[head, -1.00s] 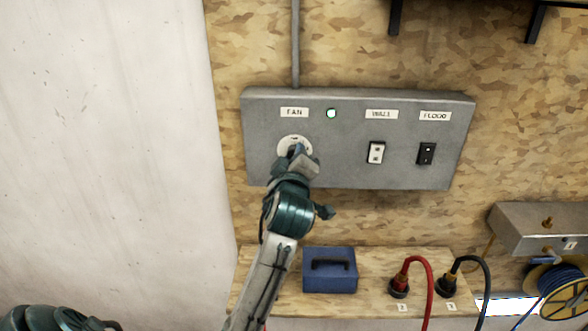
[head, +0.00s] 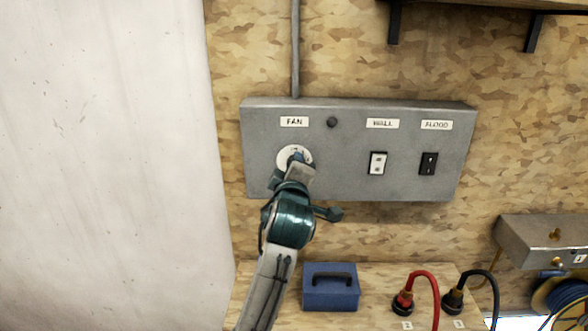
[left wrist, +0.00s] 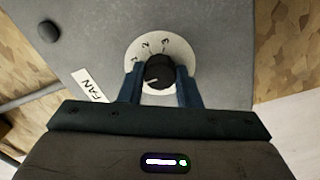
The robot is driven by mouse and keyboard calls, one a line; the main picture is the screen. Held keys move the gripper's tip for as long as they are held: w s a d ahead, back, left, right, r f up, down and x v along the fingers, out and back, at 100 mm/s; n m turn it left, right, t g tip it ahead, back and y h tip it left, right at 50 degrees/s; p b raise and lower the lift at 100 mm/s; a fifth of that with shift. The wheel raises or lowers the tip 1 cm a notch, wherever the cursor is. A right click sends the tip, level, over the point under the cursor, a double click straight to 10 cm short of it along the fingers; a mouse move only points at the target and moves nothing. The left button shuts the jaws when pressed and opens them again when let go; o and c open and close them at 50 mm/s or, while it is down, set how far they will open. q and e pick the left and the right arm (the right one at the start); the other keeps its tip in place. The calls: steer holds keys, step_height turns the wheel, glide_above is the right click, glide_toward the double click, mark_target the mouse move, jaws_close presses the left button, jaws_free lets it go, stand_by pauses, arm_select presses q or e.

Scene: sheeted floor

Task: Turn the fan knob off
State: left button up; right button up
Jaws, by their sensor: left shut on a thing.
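The fan knob is a dark round knob (left wrist: 159,72) on a white dial with numbers, on the grey panel. In the head view the dial (head: 284,157) shows below the FAN label (head: 294,121), partly hidden by my gripper. My left gripper (head: 300,163) reaches it from below. In the left wrist view its two blue fingers (left wrist: 160,86) are shut on the knob from both sides. A pale mark on the knob points toward the FAN label side. The round lamp (head: 332,122) right of the label is dark. My right gripper is out of view.
The grey panel (head: 350,186) also carries a white WALL switch (head: 377,163) and a black FLOOD switch (head: 428,163). Below, a blue box (head: 330,290) and red and black plugged cables (head: 402,304) sit on a wooden ledge.

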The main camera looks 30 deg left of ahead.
arm_select(q)
steer(key=o, duration=1)
steer(key=shift+b+v, duration=1.1)
steer(key=shift+v, duration=2.65)
